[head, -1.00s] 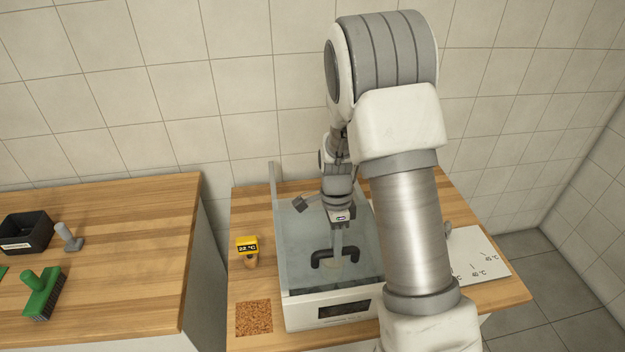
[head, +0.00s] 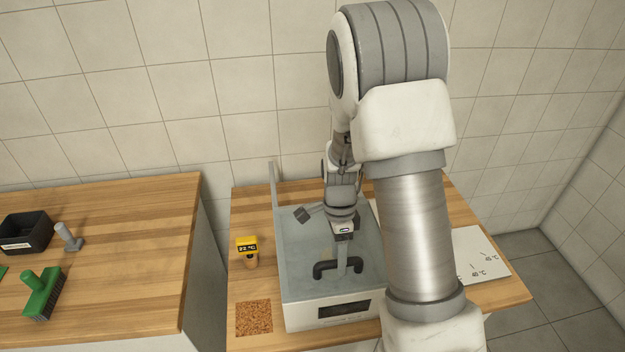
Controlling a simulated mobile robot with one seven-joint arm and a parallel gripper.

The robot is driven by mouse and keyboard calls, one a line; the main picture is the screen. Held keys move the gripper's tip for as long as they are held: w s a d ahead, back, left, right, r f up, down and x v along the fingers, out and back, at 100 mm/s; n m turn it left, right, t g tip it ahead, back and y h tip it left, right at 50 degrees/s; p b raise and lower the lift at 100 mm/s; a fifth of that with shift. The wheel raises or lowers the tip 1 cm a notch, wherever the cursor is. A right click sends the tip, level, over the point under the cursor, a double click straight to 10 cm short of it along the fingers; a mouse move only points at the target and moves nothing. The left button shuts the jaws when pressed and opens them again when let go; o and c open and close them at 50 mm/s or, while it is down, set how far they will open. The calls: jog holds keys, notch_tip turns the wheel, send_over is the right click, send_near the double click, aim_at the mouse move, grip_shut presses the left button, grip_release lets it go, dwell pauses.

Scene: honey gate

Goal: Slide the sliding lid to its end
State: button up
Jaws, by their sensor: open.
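A box-shaped appliance (head: 305,314) with a white front and a dark display stands on the right worktop. Its top is a blue-grey, flat-looking surface (head: 296,265); I take this to be the sliding lid, but its edges and end stop are hard to make out. My gripper (head: 338,268) has dark, spread fingers. It is open, pointing down over the front middle of that surface. Whether it touches the surface I cannot tell. My arm hides the appliance's right side.
A white marked sheet (head: 478,255) lies right. A gap separates the left worktop, which carries a black tray (head: 25,234) and a green brush (head: 41,294).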

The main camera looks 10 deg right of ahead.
notch_tip(320, 180, up, 7)
jog(key=w+p, duration=0.1)
jog(key=p, duration=0.4)
jog(key=shift+w, duration=0.2)
dwell(0.5)
jog(key=s+r+n+t, duration=0.2)
jog(key=s+r+n, duration=0.15)
jog(key=r, duration=0.55)
jog(key=s+r+n+t, duration=0.2)
jog(key=r+n, duration=0.3)
jog(key=r, duration=0.4)
jog(key=s+r+n+t, duration=0.3)
jog(key=s+r+n, duration=0.5)
jog(key=s, duration=0.3)
jog(key=shift+r+n+t, duration=0.15)
jog(key=shift+n+t, duration=0.25)
jog(key=shift+n, duration=0.35)
